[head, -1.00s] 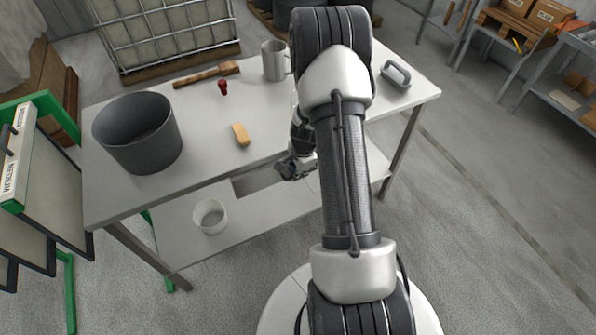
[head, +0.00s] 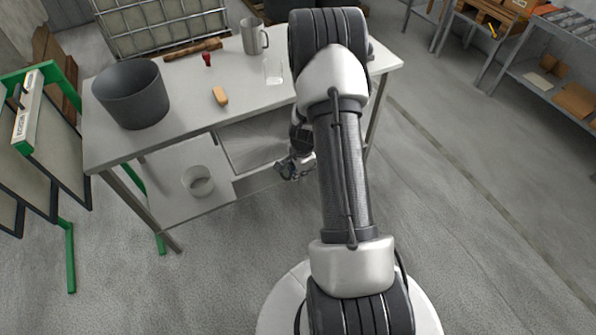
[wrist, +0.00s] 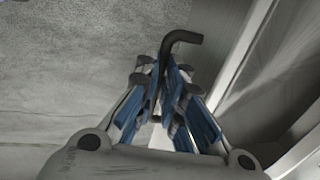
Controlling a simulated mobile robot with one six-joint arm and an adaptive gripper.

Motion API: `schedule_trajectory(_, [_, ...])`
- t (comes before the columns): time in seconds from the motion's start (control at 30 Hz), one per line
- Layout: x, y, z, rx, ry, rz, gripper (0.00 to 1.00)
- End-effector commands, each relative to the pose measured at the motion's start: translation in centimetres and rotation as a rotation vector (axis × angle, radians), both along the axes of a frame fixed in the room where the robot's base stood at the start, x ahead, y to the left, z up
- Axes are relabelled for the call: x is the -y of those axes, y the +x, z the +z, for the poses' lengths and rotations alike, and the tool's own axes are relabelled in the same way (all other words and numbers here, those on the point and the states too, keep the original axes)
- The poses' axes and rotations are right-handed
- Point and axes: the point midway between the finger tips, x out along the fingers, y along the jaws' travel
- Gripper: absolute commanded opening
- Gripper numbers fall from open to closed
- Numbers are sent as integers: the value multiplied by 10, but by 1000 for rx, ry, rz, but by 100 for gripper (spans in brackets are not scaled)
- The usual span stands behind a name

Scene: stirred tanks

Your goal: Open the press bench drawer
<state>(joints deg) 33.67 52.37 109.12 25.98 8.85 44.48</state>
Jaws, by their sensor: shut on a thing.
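The press bench (head: 155,135) is a pale table with a lower shelf. Its drawer (head: 250,150) stands pulled out below the top, and its pale, empty-looking inside shows. My gripper (head: 288,170) is at the drawer's front, partly hidden by my arm. In the wrist view my gripper (wrist: 165,80) has its blue-padded fingers shut on a dark bar handle (wrist: 184,37), whose bent end sticks out beyond the tips. The drawer's inside (wrist: 265,75) shows at the right of that view. The right part of the drawer is hidden behind my arm in the head view.
A white tub (head: 197,181) is on the lower shelf. Open floor (head: 470,230) lies right.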

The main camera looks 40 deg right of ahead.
Motion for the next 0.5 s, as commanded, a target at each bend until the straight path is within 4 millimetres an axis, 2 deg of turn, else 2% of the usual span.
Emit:
schedule_trajectory(0.27, [0,0,0,1,-1,0,0])
schedule_trajectory(0.3, [0,0,0,1,0,0,11])
schedule_trajectory(0.4, [0,0,0,0,0,0,18])
schedule_trajectory(0.5, [0,0,0,0,0,0,18])
